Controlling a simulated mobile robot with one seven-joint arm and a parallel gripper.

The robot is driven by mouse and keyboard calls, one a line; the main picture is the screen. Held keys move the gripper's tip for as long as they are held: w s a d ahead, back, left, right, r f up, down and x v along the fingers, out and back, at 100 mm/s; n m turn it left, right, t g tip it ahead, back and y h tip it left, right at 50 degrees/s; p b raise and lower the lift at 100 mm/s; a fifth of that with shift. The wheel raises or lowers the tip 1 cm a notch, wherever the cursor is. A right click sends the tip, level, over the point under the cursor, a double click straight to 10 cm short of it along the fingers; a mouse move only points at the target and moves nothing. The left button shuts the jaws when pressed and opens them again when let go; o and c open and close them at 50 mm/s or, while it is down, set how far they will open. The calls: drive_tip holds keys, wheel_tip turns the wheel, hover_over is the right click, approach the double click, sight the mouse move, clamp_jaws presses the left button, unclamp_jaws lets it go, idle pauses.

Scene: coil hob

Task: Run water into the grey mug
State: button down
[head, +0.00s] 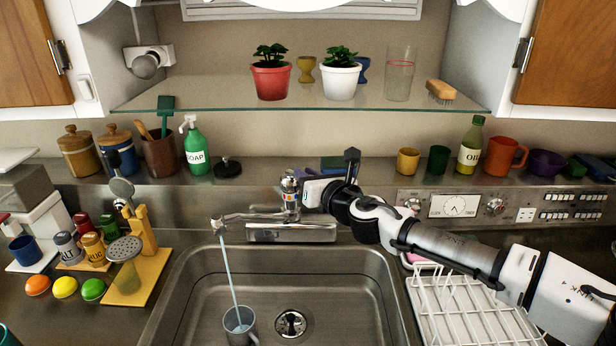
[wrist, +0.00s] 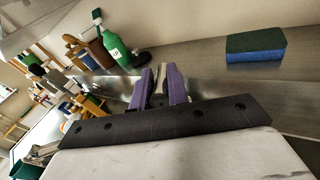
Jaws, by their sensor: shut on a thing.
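The grey mug (head: 238,322) stands in the sink (head: 340,290), towards its left side. A thin stream of water (head: 229,275) runs from the end of the tap's spout (head: 240,217) down into the mug. My gripper (head: 298,181) is at the top of the tap (head: 289,199), shut on its handle. In the wrist view, the purple fingers of my gripper (wrist: 160,88) are close together around a small part, mostly hidden between them. The water level inside the mug is hard to tell.
A green soap bottle (head: 194,148) and a blue-green sponge (head: 335,163) stand on the ledge behind the tap. A white dish rack (head: 470,310) is right of the sink, under my arm. A glass shelf (head: 230,102) with plants hangs above.

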drive_tip(key=c, duration=1.4)
unclamp_jaws()
drive_tip(key=shift+o, duration=0.2)
drive_tip(key=shift+s+d+b, duration=0.3)
drive_tip(key=shift+s, duration=0.15)
drive_tip(key=b+v, duration=0.4)
drive_tip(key=v, duration=0.8)
drive_tip(key=shift+s, duration=0.4)
drive_tip(key=shift+d+r, duration=0.1)
